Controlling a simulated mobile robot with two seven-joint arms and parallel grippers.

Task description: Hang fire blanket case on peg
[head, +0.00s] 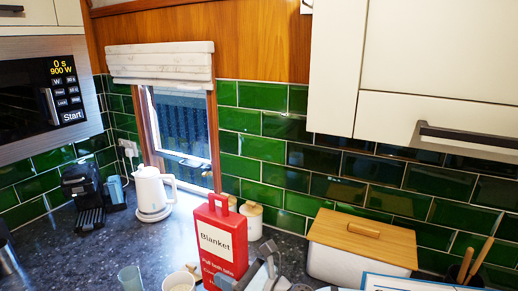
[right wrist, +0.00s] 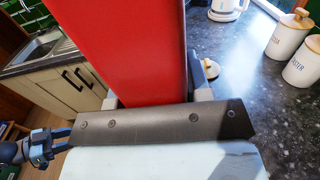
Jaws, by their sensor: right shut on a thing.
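The fire blanket case is a tall red box (head: 221,245) with a white "Blanket" label and a red loop handle on top. It stands roughly upright in the head view, its lower part cut off by the frame. My right gripper (head: 262,274) is at its lower right side, shut on it. In the right wrist view the red case (right wrist: 130,45) rises from between the gripper's fingers (right wrist: 155,100). A small dark and grey jointed part at the lower left there looks like my left gripper (right wrist: 62,140); its opening is unclear. I see no peg.
The dark speckled counter (head: 120,235) holds a white kettle (head: 154,190), a coffee machine (head: 83,195), white canisters (head: 252,220) and a white bin with a wooden lid (head: 360,240). Green tiles (head: 262,148) cover the wall under the cream cupboards (head: 440,60). A window (head: 182,130) is behind.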

